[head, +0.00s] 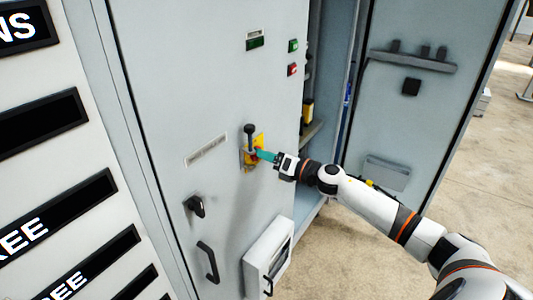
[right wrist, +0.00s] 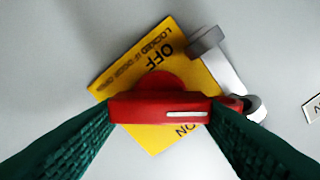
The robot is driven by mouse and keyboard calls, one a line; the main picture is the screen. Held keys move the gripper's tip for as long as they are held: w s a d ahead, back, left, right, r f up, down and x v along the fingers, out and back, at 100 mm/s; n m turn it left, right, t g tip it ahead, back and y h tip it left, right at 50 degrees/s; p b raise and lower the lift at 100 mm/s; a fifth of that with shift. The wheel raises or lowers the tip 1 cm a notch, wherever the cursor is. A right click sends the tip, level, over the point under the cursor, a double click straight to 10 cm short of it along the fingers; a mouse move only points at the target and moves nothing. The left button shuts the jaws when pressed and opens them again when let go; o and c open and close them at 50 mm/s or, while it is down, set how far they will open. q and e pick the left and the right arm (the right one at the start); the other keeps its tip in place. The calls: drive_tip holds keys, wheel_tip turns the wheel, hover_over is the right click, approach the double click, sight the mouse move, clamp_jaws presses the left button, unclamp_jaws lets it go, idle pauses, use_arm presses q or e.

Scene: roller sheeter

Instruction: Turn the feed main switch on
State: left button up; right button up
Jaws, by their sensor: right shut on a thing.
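The feed main switch is a red rotary handle (right wrist: 165,108) on a yellow plate (right wrist: 125,75), marked OFF above and ON below in the right wrist view. A white line marks the right part of the handle, which lies level across that view. The yellow plate also shows on the grey cabinet door in the head view (head: 247,159). My right gripper (head: 264,156) is at the plate, its green fingers (right wrist: 162,125) shut on the two ends of the red handle. The fingers hide most of the handle in the head view. My left gripper is not in view.
A grey lever with a dark knob (head: 249,129) sits beside the plate, close to my fingers. A black latch (head: 195,206), a door handle (head: 208,262) and a white box (head: 262,257) are lower on the door (head: 180,90). Another cabinet door (head: 425,110) stands open at right.

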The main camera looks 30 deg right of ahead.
drive_tip(key=shift+d+f+m+p, duration=0.1)
drive_tip(key=shift+m+p, duration=0.8)
drive_tip(key=shift+m, duration=1.65)
drive_tip(key=shift+d+f+m+p, duration=0.1)
drive_tip(key=shift+m+p, duration=0.8)
drive_tip(key=shift+m, duration=1.65)
drive_tip(key=o, duration=1)
drive_tip(key=shift+f, duration=0.1)
